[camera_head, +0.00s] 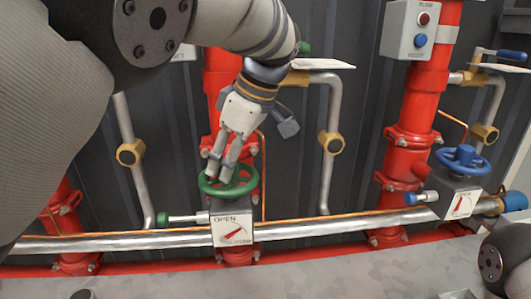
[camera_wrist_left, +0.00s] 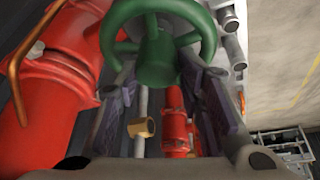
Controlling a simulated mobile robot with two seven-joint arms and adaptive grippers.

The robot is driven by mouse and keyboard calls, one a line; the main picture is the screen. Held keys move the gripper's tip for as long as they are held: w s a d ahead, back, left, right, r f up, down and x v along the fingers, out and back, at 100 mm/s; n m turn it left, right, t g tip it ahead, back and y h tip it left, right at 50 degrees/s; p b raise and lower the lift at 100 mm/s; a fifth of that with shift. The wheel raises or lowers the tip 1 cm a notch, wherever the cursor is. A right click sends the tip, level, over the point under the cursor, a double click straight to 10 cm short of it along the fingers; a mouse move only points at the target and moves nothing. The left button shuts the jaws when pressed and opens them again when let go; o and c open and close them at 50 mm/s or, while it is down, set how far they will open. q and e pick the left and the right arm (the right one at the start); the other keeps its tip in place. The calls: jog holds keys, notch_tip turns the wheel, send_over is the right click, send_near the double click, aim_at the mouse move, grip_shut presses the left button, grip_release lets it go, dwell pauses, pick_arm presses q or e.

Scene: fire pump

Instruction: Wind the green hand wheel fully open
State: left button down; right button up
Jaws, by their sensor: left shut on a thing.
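The green hand wheel (camera_head: 245,184) sits on a valve with a white open/close dial plate (camera_head: 232,230) in the middle of the head view. The red pointer on the dial lies toward the lower right. The exact contact is partly hidden by the fingers. My right gripper is not in view.
A blue hand wheel (camera_head: 463,158) on another valve stands to the right. Red vertical pipes (camera_head: 415,95), a silver horizontal pipe (camera_head: 320,228) and thin copper lines surround the valves. A grey box with red and blue buttons (camera_head: 412,30) is at the upper right.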

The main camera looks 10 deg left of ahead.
pick_arm(q)
jog(key=f+n, duration=0.1)
jog(key=f+n+g+b, duration=0.1)
jog(key=f+n+g, duration=0.1)
jog(key=shift+s+d, duration=0.15)
jog(key=shift+d, duration=0.15)
jog(key=shift+r+n+b, duration=0.2)
jog(key=shift+n+b, duration=0.25)
jog(key=shift+n, duration=0.35)
jog(key=c, duration=2.4)
grip_release()
jog(key=shift+s+r, duration=0.1)
jog(key=shift+r, duration=0.1)
jog(key=c, duration=1)
grip_release()
jog(key=shift+o, duration=0.2)
jog(key=shift+w+r, duration=0.1)
jog(key=shift+w, duration=0.1)
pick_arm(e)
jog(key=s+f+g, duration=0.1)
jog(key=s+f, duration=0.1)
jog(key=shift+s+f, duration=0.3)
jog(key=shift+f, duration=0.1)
pick_arm(q)
jog(key=shift+r, duration=0.25)
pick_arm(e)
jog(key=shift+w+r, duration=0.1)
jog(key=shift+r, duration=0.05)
